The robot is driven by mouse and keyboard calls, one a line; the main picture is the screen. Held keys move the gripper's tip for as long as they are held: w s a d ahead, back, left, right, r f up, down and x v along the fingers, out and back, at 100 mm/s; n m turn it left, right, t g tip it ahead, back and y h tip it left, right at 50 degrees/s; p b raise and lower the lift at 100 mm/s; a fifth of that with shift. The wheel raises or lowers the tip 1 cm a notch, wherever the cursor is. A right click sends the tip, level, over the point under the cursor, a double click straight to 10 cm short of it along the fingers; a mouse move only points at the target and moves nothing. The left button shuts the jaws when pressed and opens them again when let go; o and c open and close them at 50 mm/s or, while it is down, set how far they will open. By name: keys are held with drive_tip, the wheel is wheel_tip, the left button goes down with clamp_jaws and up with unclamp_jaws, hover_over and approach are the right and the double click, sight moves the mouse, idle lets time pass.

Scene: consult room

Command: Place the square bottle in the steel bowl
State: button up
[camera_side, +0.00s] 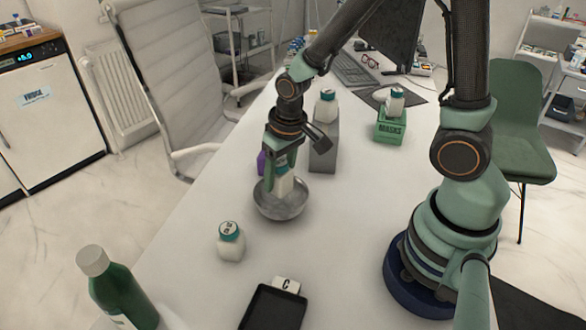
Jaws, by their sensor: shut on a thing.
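My gripper (279,178) points down over the steel bowl (284,212) and is shut on a white, square-looking bottle (283,188). The fingers hide much of this bottle. Its lower end is inside the bowl's rim; I cannot tell whether it touches the bowl's bottom. The bowl stands on the white table. Similar white bottles with teal caps stand elsewhere: one on the table (231,243) in front of the bowl, one on a grey block (323,155), and one on a green MASKS box (390,128).
A purple object (261,163) is partly hidden behind my gripper. A green bottle with a pale cap (120,290) stands at the front left. A black tray (272,309) with a "C" card (286,285) lies at the front. A keyboard (352,70) and glasses (370,62) lie at the back.

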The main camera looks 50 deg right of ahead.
sight(279, 161)
drive_tip(key=shift+f, duration=1.2)
drive_tip(key=o, duration=1.4)
drive_tip(key=shift+o, duration=0.2)
drive_tip(key=shift+r, duration=3.55)
